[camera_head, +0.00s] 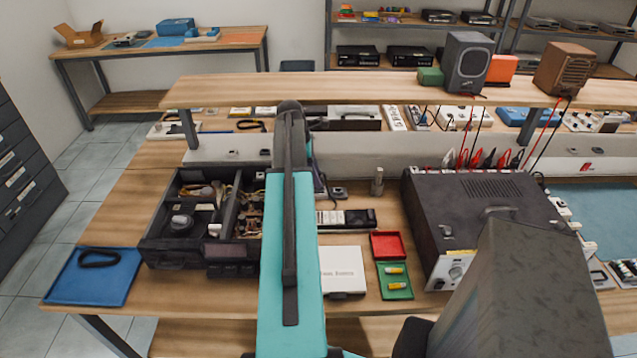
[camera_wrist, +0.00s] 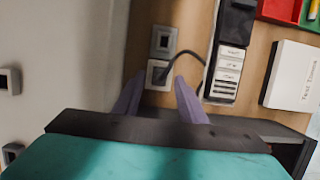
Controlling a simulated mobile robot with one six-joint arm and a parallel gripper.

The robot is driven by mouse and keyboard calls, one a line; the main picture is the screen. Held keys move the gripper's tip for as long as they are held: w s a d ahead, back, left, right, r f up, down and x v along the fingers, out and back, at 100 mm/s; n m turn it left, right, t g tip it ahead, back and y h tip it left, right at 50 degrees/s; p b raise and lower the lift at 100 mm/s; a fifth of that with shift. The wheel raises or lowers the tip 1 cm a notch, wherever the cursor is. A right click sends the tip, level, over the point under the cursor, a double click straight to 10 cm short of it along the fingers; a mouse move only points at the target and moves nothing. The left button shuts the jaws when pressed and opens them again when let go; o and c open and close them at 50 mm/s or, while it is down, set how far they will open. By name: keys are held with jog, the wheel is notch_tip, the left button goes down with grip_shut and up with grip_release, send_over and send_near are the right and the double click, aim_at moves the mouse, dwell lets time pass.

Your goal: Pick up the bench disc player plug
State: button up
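In the wrist view, the plug (camera_wrist: 158,73) seems to be the small pale square piece where a dark cable (camera_wrist: 187,52) ends; its exact shape is unclear. My gripper (camera_wrist: 158,84) is open, its two purple fingers either side of the plug's near end. I cannot tell whether they touch it.
A similar socket (camera_wrist: 163,40) sits beyond the plug. A white notebook (camera_head: 342,270), red tray (camera_head: 387,238) and green tray (camera_head: 397,291) lie right of my arm. A large dark instrument (camera_head: 450,215) stands further right. A shelf (camera_head: 380,90) overhangs behind.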

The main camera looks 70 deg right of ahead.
jog(key=shift+s+f, duration=0.15)
jog(key=shift+f, duration=0.5)
grip_shut()
